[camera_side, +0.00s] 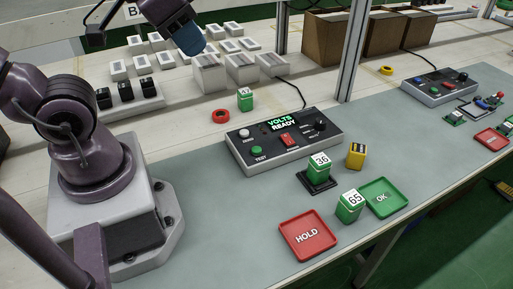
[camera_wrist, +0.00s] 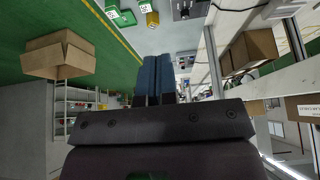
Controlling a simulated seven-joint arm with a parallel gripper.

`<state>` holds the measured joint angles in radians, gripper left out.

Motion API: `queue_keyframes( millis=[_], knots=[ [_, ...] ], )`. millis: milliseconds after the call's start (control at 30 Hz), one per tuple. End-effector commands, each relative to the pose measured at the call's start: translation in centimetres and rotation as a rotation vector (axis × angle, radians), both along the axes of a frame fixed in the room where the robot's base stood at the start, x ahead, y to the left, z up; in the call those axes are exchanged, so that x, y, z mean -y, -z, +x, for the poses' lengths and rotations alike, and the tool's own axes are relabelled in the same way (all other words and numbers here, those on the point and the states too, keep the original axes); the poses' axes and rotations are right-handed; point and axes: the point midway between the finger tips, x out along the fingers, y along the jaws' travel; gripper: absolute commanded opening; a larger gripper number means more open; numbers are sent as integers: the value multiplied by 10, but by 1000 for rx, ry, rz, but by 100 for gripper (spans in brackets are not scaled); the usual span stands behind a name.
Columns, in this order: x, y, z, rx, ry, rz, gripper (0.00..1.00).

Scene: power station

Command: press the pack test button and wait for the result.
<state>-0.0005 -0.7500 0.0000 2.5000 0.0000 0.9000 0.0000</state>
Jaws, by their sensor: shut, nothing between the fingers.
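The grey tester (camera_side: 284,140) sits on the blue-grey bench mat, and its display (camera_side: 283,122) reads "VOLTS READY". Its green test button (camera_side: 257,150) is at the front left of the panel, with a red switch (camera_side: 288,140) to its right. My gripper (camera_side: 190,46) is high above the back-left part of the bench, well apart from the button. Its blue fingers (camera_wrist: 158,72) are together and empty in the wrist view. The button cannot be made out there.
A red HOLD tray (camera_side: 307,238), a green OK tray (camera_side: 384,197), a green pack marked 65 (camera_side: 349,206) and a yellow pack (camera_side: 356,155) are near the front. Another green pack (camera_side: 245,100) and a red tape roll (camera_side: 221,116) lie behind the tester. A metal post (camera_side: 352,55) stands behind.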

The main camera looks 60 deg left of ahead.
Motion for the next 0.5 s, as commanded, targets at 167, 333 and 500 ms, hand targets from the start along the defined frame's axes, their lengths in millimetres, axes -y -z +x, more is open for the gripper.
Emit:
queue_keyframes(
  millis=[167, 333, 500],
  knots=[
    [-10, 11, 3, -58, -49, -1, 0],
    [-23, 41, 13, -212, -157, -65, 0],
    [-27, 76, 27, -370, -402, -274, 0]
  ],
)
